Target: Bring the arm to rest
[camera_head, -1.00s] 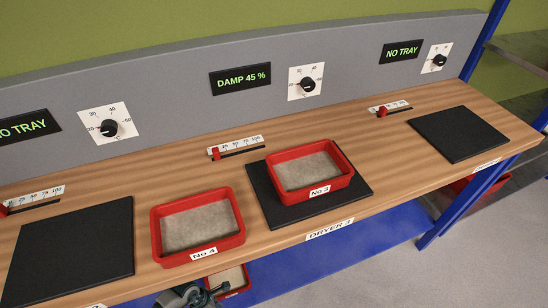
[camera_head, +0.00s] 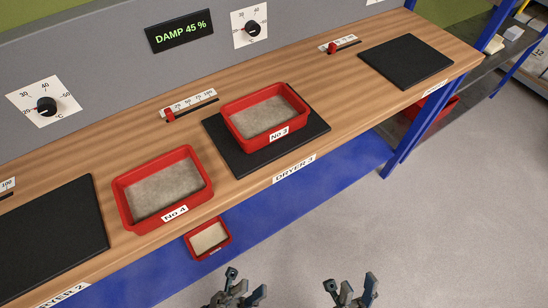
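My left gripper (camera_head: 246,286) shows at the bottom of the view, below the bench front, with its fingers apart and nothing between them. My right gripper (camera_head: 353,290) is to its right, also with fingers apart and empty. Both are clear of the bench and touch nothing that I can see. The rest of both arms is out of the picture.
Red tray No 3 (camera_head: 301,102) sits on the black pad of Dryer 3 (camera_head: 232,157). Red tray No 4 (camera_head: 119,190) stands on the wooden bench (camera_head: 350,90) to its left. Another red tray (camera_head: 190,247) is lower, on the blue shelf (camera_head: 330,185). Grey floor (camera_head: 450,210) lies open at right.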

